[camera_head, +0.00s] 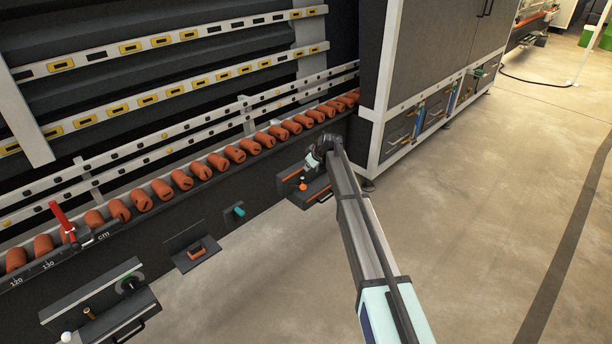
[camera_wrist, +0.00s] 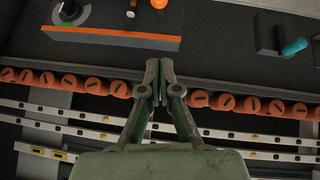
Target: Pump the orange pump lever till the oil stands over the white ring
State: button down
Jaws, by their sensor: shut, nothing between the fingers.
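My gripper (camera_head: 314,160) is at the end of the outstretched arm, by the machine's long dark front rail. In the wrist view my gripper (camera_wrist: 159,68) is shut, its two fingertips together with nothing between them. An orange handle (camera_head: 196,251) on a small dark bracket sits lower on the rail, to the left of my gripper and well apart from it; it may be the pump lever, but I cannot tell for sure. I cannot make out an oil level or a white ring in either view.
A control box with an orange strip (camera_wrist: 110,37) and a dial (camera_wrist: 70,12) is near my gripper. A teal lever (camera_head: 239,211) also shows in the wrist view (camera_wrist: 294,47). Orange rollers (camera_head: 202,171) line the rail. A red lever (camera_head: 62,222) stands at left. Open floor (camera_head: 480,220) lies right.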

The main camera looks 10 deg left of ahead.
send_over(303, 187)
jog(key=f, duration=0.7)
jog(key=shift+a+f, duration=0.15)
jog(key=shift+a, duration=0.1)
jog(key=f, duration=0.3)
jog(key=shift+d+f, duration=0.1)
jog(key=shift+d, duration=0.15)
jog(key=shift+d+f, duration=0.15)
jog(key=shift+f, duration=0.45)
